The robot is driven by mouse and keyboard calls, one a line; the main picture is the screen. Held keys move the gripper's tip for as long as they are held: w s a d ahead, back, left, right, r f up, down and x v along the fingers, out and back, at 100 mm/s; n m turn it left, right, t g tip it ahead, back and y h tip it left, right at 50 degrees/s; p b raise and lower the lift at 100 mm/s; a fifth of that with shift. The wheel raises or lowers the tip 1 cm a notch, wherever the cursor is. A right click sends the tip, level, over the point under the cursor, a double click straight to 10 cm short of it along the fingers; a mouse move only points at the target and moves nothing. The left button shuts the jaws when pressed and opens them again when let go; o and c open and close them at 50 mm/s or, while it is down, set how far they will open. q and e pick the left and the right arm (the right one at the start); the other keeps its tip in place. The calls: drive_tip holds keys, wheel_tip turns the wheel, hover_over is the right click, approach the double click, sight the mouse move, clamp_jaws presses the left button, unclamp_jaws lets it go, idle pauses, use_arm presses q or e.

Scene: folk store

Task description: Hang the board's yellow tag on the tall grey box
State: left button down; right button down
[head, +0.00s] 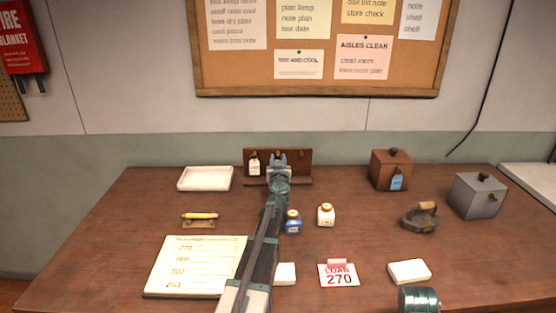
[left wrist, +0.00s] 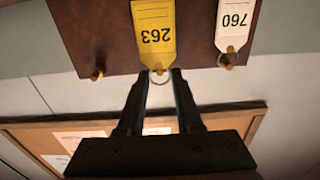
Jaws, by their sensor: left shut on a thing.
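The yellow tag (left wrist: 156,30), marked 263, hangs at the board by a metal ring. My left gripper (head: 278,157) is at the board, its fingers (left wrist: 161,76) shut on the tag's ring. In the head view the gripper mostly hides the tag. The grey box (head: 476,197) stands at the right, with a dark knob on top and a small dark peg at its front. My right gripper is out of view.
A white tag (head: 254,164) hangs on the board. A brown box (head: 390,170) bears a blue tag (head: 397,182). A dark iron (head: 420,217), blue bottle (head: 293,222) and white bottle (head: 326,215) stand between. A price list (head: 195,266) lies front left.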

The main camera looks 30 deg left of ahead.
use_arm(q)
drive_tip(key=shift+s+d, duration=0.1)
drive_tip(key=s+d, duration=0.1)
drive_tip(key=s+r+p, duration=0.1)
drive_tip(key=shift+s+d, duration=0.35)
drive_tip(key=shift+s, duration=0.05)
drive_tip(key=shift+w, duration=0.15)
idle(1.1)
